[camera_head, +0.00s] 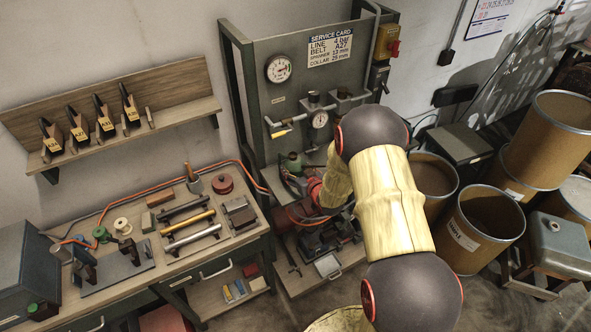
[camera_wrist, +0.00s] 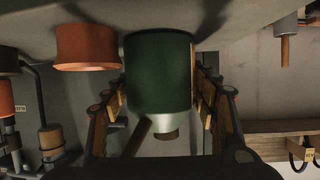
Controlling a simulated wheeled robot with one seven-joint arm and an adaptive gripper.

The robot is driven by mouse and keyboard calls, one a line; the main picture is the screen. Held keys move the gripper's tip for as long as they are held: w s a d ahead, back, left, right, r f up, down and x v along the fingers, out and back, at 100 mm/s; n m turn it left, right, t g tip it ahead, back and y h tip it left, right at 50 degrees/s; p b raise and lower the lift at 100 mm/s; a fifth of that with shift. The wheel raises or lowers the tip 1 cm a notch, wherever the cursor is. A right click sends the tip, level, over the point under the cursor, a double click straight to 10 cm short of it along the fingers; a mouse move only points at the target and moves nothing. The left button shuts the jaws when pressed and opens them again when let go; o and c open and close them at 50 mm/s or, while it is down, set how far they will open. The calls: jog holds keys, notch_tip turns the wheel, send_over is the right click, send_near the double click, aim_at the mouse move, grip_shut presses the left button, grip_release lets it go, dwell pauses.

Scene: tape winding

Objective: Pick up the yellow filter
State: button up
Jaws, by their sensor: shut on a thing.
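In the wrist view my gripper (camera_wrist: 160,88) has its fingers on both sides of a dark green cylinder (camera_wrist: 158,72) and is shut on it. The cylinder has a pale collar and a short brownish stub at its lower end. No filter that is clearly yellow shows in either view. In the head view my arm covers much of the area in front of the grey panel, and the gripper cannot be made out there.
An orange-red cylinder (camera_wrist: 87,47) is just left of the green one in the wrist view. The grey panel (camera_head: 255,85) carries gauges and a service card (camera_head: 330,48). A workbench (camera_head: 130,285) with tools stands left, brown drums (camera_head: 480,232) right.

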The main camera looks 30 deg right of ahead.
jog(key=shift+f, duration=0.1)
jog(key=o, duration=1.1)
jog(key=shift+f, duration=0.1)
jog(key=o, duration=0.4)
jog(key=shift+o, duration=0.3)
jog(key=shift+r, duration=0.2)
